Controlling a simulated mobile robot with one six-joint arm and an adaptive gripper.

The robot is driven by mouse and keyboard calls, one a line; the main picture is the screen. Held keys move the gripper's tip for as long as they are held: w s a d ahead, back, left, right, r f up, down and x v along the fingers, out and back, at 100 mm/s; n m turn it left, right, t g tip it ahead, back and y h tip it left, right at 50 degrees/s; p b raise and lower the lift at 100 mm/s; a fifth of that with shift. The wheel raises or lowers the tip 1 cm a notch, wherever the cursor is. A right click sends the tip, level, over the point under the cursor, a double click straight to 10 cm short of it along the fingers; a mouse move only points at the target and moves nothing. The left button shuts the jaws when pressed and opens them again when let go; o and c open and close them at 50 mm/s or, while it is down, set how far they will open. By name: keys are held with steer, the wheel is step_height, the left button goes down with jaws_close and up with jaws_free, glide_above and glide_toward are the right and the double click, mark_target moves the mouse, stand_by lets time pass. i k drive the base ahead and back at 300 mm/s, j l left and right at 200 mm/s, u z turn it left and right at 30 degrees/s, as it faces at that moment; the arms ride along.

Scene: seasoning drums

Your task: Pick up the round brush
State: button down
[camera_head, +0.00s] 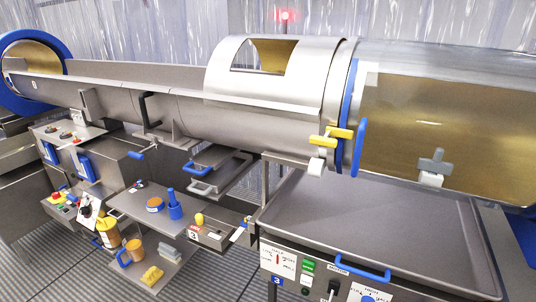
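A small round orange and blue piece (155,204), which may be the round brush, lies on the grey upper shelf (128,205) at the lower left. It is too small to make out bristles. A blue upright piece with a narrow top (174,206) stands just to its right, close beside it. I cannot tell for sure which of the two is the brush. My gripper is not in view.
Below are an orange mug-like container (132,250), a yellow canister (107,233) and a yellow block (152,275). A long metal drum (230,118) hangs above the shelves. A grey tray table (380,225) with a blue handle (362,270) fills the right.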

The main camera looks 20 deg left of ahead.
mark_target(172, 194)
steer(key=u, duration=1.7)
